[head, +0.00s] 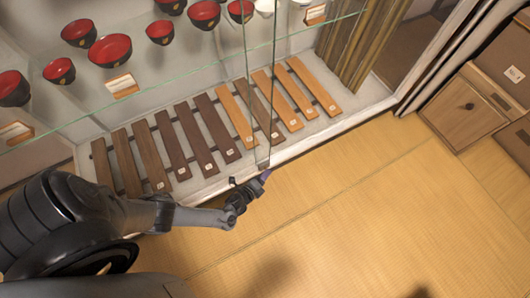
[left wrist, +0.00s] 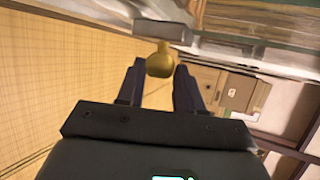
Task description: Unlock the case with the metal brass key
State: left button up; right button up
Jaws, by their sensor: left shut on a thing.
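The glass-fronted case (head: 262,100) stands along the back wall in the head view, with a small metal fitting at the bottom of its glass edge. My left gripper (head: 260,178) is at that fitting, low at the case's front. In the left wrist view, my left gripper (left wrist: 160,72) is shut on the brass key (left wrist: 160,62), with its round golden head between the fingertips. My right gripper is not in view.
Inside the case, red-and-black bowls (head: 110,50) stand on a glass shelf above several wooden slats (head: 172,140). A wooden cabinet (head: 465,112) stands at the right. The tatami floor (head: 350,220) in front is clear.

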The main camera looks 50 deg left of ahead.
pick_arm(q)
jog(key=shift+s+f+n+t+b, duration=0.1)
jog(key=shift+f+n+t+b, duration=0.25)
jog(key=shift+t+b, duration=0.75)
jog(key=shift+s+f+n+t+b, duration=0.1)
jog(key=shift+f+n+t+b, duration=0.25)
jog(key=shift+t+b, duration=0.7)
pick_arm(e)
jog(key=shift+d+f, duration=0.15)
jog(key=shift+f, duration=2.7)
pick_arm(q)
jog(key=shift+t, duration=0.35)
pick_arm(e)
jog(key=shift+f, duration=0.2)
pick_arm(q)
jog(key=o, duration=1)
jog(key=shift+w, duration=0.1)
jog(key=shift+o, duration=0.2)
jog(key=s+d+p, duration=0.1)
jog(key=s, duration=0.9)
jog(key=shift+s+d, duration=0.15)
jog(key=shift+s, duration=0.25)
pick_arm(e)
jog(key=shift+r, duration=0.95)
